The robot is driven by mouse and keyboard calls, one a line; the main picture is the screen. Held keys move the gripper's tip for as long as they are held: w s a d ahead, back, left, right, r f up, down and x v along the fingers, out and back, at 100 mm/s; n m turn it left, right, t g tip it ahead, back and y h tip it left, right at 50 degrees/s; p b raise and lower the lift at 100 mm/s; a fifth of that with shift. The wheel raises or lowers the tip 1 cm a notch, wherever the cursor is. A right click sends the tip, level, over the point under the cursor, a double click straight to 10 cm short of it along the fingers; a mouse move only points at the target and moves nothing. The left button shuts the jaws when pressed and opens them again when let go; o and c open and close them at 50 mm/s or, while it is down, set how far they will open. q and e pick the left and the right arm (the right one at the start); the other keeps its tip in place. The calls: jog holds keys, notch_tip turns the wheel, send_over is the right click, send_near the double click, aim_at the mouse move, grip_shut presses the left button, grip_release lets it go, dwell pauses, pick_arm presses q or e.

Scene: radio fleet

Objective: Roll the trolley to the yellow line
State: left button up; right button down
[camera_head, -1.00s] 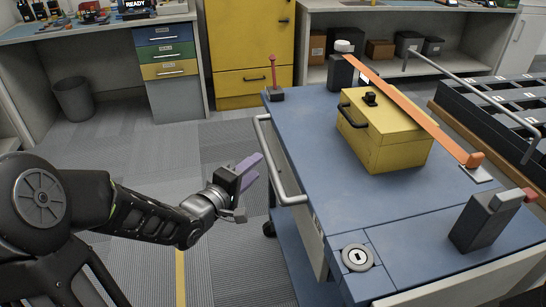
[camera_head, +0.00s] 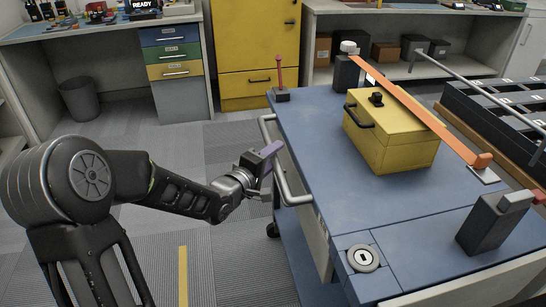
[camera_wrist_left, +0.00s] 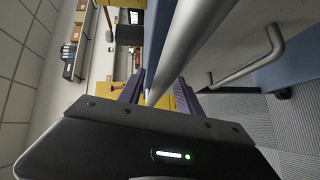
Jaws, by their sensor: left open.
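The trolley has a blue top (camera_head: 306,132) and a silver handle bar (camera_head: 283,178) on its left side. My left gripper (camera_head: 270,155) is open at this handle, its purple fingers overlapping the bar in the head view. In the left wrist view the bar (camera_wrist_left: 190,45) runs down between the two purple fingers (camera_wrist_left: 158,94), which are apart and not clamped on it. Whether they touch it cannot be told. The yellow line (camera_head: 183,275) is a short strip on the floor to the left of the trolley. My right gripper is not in view.
On the trolley stand a yellow box (camera_head: 400,140), an orange bar (camera_head: 420,108), a red lever (camera_head: 280,78) and a dark block (camera_head: 483,225). A bin (camera_head: 79,99), drawers (camera_head: 172,60) and a yellow cabinet (camera_head: 257,50) stand behind. Black racks (camera_head: 500,115) stand right. Grey floor is open at left.

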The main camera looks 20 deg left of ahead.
pick_arm(q)
jog(key=shift+c, duration=0.4)
grip_shut()
dwell(1.0)
